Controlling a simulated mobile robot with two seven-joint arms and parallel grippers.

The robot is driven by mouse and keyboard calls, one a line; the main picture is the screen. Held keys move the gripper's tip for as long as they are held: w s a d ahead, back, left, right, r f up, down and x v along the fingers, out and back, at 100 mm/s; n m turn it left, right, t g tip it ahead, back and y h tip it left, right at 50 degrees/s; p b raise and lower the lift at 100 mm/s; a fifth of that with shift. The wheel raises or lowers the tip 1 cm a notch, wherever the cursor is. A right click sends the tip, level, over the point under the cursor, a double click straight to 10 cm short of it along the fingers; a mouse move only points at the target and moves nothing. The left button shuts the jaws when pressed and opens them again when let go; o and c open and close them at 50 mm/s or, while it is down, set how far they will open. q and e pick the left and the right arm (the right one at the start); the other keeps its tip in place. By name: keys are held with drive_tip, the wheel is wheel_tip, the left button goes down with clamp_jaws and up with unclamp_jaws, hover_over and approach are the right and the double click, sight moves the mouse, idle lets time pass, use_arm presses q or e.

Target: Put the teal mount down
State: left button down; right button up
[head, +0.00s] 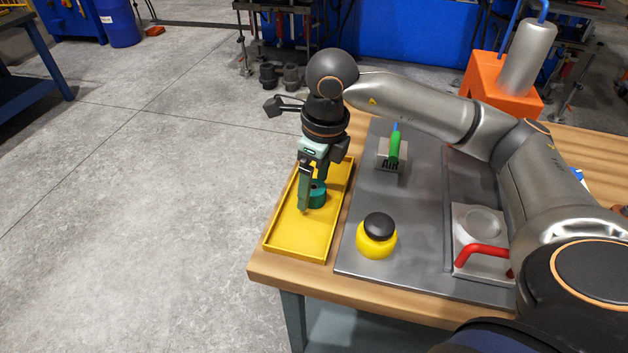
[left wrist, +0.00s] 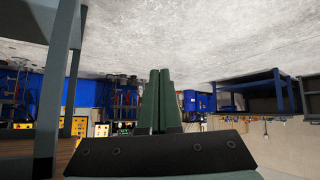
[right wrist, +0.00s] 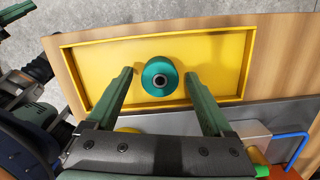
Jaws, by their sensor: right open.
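The teal mount (head: 317,195) is a round piece with a dark centre hole. It sits in the yellow tray (head: 283,248) on the table's left side. In the right wrist view the mount (right wrist: 155,89) rests on the floor of the tray (right wrist: 215,92), near its middle. My right gripper (head: 310,196) points down over the tray. Its fingers are spread, with the mount between and just beyond their tips in the wrist view; contact is not visible. My left gripper (left wrist: 160,73) has its fingers together, with nothing seen between them, away from the tray.
An orange machine (head: 490,82) stands behind.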

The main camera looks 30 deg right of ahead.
sight(321, 190)
drive_tip(key=shift+r, duration=0.1)
wheel_tip(321, 190, up, 12)
drive_tip(key=s+p, duration=0.1)
drive_tip(key=shift+s+d+p, duration=0.15)
drive_tip(key=shift+d+p, duration=0.15)
drive_tip(key=shift+d, duration=0.05)
